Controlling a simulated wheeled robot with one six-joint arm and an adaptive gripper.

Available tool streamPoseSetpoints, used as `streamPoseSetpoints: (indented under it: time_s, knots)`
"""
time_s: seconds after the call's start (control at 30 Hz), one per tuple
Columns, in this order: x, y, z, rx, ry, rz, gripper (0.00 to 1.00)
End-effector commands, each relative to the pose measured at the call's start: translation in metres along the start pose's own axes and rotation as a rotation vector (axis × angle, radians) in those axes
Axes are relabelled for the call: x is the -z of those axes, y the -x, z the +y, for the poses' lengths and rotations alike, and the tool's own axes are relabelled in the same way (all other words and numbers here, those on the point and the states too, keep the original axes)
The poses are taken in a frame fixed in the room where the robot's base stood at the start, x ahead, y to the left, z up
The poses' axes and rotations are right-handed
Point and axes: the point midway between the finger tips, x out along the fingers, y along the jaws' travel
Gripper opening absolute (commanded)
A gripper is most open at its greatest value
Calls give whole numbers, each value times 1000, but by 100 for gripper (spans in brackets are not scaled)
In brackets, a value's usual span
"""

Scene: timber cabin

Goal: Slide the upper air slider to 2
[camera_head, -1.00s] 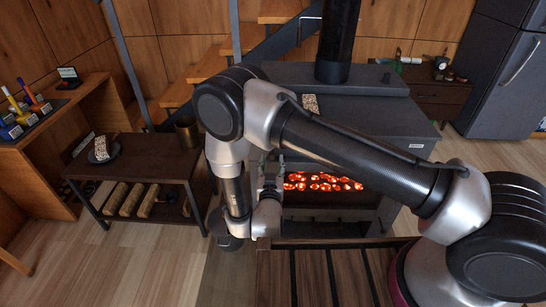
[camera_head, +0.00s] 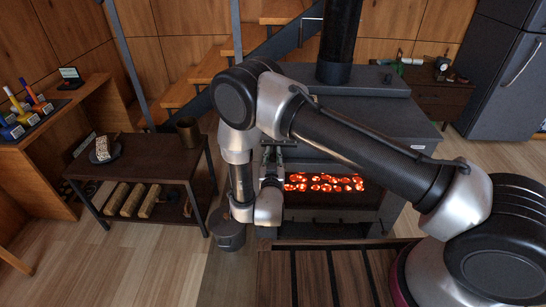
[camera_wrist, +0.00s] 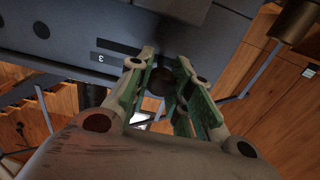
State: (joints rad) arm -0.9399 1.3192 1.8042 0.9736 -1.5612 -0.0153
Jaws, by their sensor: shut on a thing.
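The stove (camera_head: 375,115) stands in the middle, with glowing embers behind its front window. My gripper (camera_head: 275,150) is at the stove's upper front, left of centre. In the wrist view my gripper (camera_wrist: 165,72) has its green-lined fingers shut around a small dark round knob (camera_wrist: 159,82) on the stove's front. This looks like an air slider's knob, partly hidden by the fingers. A dark slot and a label reading 3 (camera_wrist: 101,57) lie to the left of the fingers. The knob's exact setting cannot be told.
A low dark table (camera_head: 150,152) with a cup stands left of the stove. A dark bucket (camera_head: 228,238) is on the floor by my arm. The stove pipe (camera_head: 337,45) rises behind. A slatted wooden surface (camera_head: 330,275) lies in front of the stove.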

Motion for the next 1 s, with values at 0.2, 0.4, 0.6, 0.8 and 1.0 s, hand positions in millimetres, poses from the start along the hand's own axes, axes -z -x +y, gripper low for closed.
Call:
streamPoseSetpoints:
  time_s: [0.2, 0.4, 0.6, 0.8, 1.0]
  knots:
    - [0, 0, 16, -4, 2, 0, 0]
    - [0, 0, 41, -2, 1, -1, 0]
    - [0, 0, 40, 0, 0, 0, 0]
    - [0, 0, 40, 0, 0, -1, 44]
    - [0, 0, 40, 0, 0, -1, 44]
